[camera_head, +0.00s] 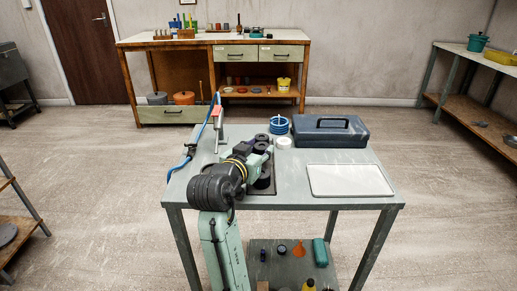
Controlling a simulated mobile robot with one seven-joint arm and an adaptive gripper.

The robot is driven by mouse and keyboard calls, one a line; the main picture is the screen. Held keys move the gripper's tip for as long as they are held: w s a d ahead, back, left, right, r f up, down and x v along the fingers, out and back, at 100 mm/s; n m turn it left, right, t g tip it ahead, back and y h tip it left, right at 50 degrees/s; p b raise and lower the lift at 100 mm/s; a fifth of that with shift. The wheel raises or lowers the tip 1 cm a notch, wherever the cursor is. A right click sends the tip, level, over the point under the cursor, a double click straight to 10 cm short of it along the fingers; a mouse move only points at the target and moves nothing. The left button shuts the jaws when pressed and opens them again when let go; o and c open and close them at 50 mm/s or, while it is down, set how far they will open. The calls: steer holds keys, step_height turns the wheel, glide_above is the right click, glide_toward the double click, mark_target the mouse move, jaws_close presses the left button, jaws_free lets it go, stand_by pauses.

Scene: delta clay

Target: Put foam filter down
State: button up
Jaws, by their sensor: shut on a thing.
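My gripper (263,176) is at the end of my arm, over the left middle of the grey-green worktable (225,192). My arm links and wrist hide most of it. It is shut on the foam filter, a small dark thing that I cannot clearly tell apart from the black gripper parts. A dark flat tray or mat (262,189) lies on the tabletop just below the gripper. I cannot tell whether the filter touches it.
A dark blue toolbox (345,133), a blue coil (279,125) and a white roll (284,143) stand at the table's back. A blue hose (205,130) and upright stand are at left. Bare tabletop lies left of my arm.

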steer(key=shift+f, duration=0.25)
steer(key=o, duration=1)
